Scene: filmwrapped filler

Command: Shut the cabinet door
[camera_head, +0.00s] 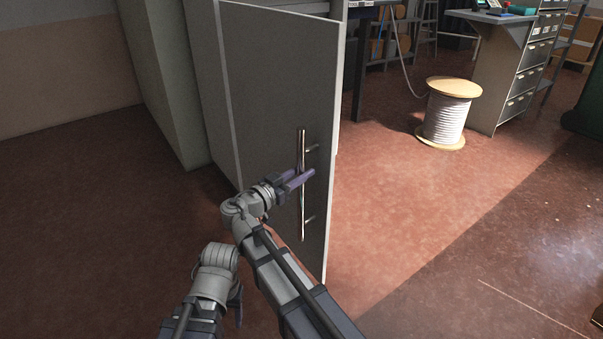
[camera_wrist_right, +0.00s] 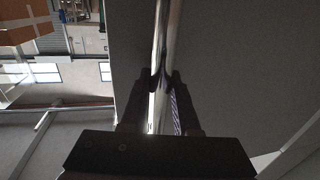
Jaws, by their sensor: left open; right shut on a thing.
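The grey cabinet door (camera_head: 265,85) stands upright in the middle of the head view, its near edge reaching out over the red floor. It carries a long vertical metal handle (camera_head: 302,222), which also shows in the right wrist view (camera_wrist_right: 168,40). My right gripper (camera_head: 305,177) is shut on the handle around its middle; in the right wrist view its fingers (camera_wrist_right: 162,88) sit on both sides of the bar. My left gripper (camera_head: 237,303) is open and empty, low and left of the door, apart from it. The inside of the cabinet is hidden behind the door.
Pale cabinet panels (camera_head: 170,75) stand left of the door, beside a wall (camera_head: 60,70). A cable spool (camera_head: 447,112) and a grey drawer unit (camera_head: 522,80) stand at the back right. The floor (camera_head: 400,210) right of the door is clear.

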